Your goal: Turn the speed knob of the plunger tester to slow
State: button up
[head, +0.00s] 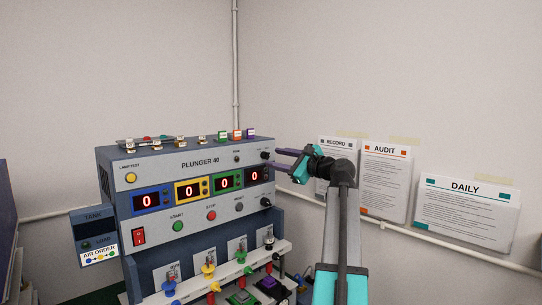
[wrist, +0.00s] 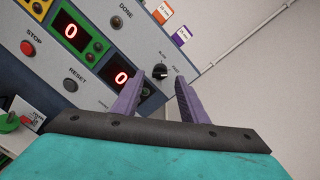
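The plunger tester (head: 150,172) is a grey-blue console labelled PLUNGER 40, with red digit displays. Its speed knob (wrist: 160,71) is small and black, near the panel's edge, with small labels that seem to read SLOW and FAST beside it. The knob also shows at the upper right of the panel in the head view (head: 265,154). Its pointer setting is too small to tell. My gripper (wrist: 158,82) is open, its two purple fingers either side of the knob in the wrist view. In the head view my gripper (head: 275,159) is right beside the knob; contact cannot be told.
Another black knob (head: 266,202) sits lower on the panel. START (head: 178,226), STOP (head: 211,215) and RESET (head: 239,207) buttons are nearby. Coloured blocks (head: 237,134) stand on top. A shelf with plungers (head: 208,270) juts out below. Paper notices hang on the right wall.

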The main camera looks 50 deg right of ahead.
aim_at(266, 156)
jog(key=shift+w+p, duration=0.3)
jog(key=shift+w, duration=1.15)
jog(key=shift+c, duration=0.4)
